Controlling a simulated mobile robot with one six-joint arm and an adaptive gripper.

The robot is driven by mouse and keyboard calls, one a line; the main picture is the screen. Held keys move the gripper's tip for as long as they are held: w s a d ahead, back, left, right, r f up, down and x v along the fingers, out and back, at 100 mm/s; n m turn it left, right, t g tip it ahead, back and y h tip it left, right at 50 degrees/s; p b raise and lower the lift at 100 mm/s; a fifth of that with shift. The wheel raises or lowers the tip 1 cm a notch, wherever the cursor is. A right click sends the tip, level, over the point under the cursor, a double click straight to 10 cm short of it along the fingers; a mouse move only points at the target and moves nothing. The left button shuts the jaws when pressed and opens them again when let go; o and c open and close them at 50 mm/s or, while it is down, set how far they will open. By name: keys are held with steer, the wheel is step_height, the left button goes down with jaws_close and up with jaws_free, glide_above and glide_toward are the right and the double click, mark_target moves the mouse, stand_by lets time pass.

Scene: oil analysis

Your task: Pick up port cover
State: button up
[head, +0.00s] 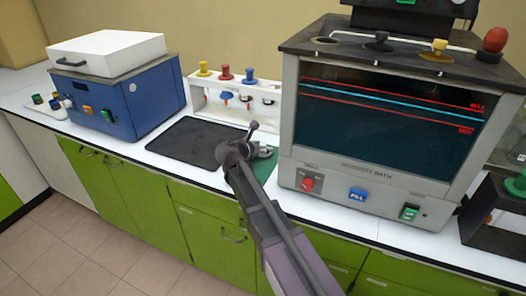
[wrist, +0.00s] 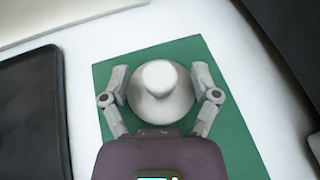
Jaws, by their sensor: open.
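A pale grey-white round cover with a raised knob (wrist: 160,90), which looks like the port cover, sits on a green mat (wrist: 225,135) in the wrist view. My gripper (wrist: 159,80) is open, with one finger to the left of the cover and one to the right. A gap seems to show on each side, and whether the fingers touch it is hard to tell. In the head view my gripper (head: 262,142) is over the green mat (head: 264,168) on the counter, and it largely hides the cover.
The viscosity bath (head: 375,180) stands close to the right of my gripper, with black, yellow and red knobs on top. A white rack (head: 200,103) with coloured-topped items stands behind. A black mat (head: 195,142) lies left; a blue box device (head: 145,100) stands farther left.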

mark_target(263, 144)
jaws_close()
stand_by(0.3)
steer(key=shift+r, duration=0.15)
step_height(263, 144, up, 3)
steer(key=p, duration=0.3)
steer(key=shift+r+p, duration=0.15)
steer(key=shift+p, duration=0.2)
steer(key=s+a, duration=0.3)
steer(key=s, duration=0.1)
steer(key=s+a+r+p, duration=0.1)
steer(key=s+a, duration=0.2)
steer(key=s, duration=0.1)
steer(key=s+a, duration=0.4)
steer(key=shift+s+r, duration=0.2)
steer(key=shift+s, duration=0.15)
steer(key=shift+s+d, duration=0.1)
stand_by(0.4)
